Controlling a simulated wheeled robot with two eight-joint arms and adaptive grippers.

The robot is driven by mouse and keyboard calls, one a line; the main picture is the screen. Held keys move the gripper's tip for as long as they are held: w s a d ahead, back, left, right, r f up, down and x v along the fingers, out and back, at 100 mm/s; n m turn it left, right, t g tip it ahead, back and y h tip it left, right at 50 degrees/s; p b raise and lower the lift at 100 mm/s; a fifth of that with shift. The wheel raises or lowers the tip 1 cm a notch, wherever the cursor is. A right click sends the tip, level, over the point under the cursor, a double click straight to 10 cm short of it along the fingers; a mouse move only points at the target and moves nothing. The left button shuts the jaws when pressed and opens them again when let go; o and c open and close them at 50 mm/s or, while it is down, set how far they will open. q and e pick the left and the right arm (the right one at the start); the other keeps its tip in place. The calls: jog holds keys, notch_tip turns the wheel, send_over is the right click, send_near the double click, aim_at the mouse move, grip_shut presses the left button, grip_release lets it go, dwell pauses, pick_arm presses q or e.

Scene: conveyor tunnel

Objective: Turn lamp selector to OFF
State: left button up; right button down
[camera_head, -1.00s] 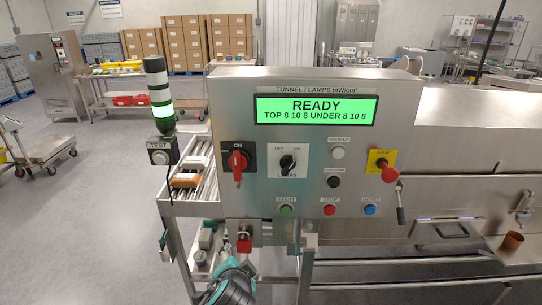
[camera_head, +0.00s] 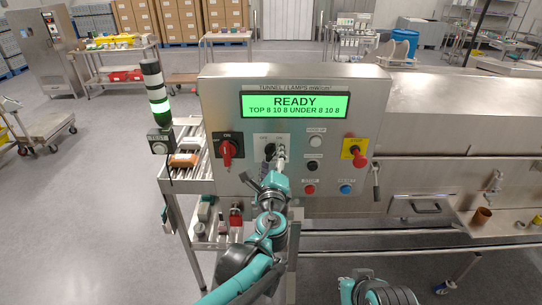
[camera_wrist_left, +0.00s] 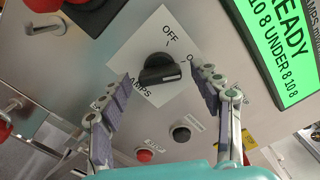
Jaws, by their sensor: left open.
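The lamp selector is a black knob (camera_wrist_left: 160,70) with a white mark, on a white plate (camera_wrist_left: 140,48) marked LAMPS. In the left wrist view its mark points right, toward the partly hidden label starting with O, away from the OFF label (camera_wrist_left: 170,33). My left gripper (camera_wrist_left: 162,84) is open, with one finger on each side just short of the knob; I cannot tell whether either touches it. In the head view my left gripper (camera_head: 277,157) is at the plate and partly hides the knob (camera_head: 269,150).
Near the selector are a red rotary switch (camera_head: 226,149), a black button (camera_head: 315,166), a red stop button (camera_head: 309,189) and a yellow-backed red stop knob (camera_head: 359,159). The green display (camera_head: 296,105) reads READY. A signal tower (camera_head: 156,92) stands left of the panel.

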pick_arm(q)
jog(key=shift+w+a, duration=0.1)
jog(key=shift+w, duration=0.6)
jog(key=c, duration=1.2)
jog(key=shift+o, duration=0.2)
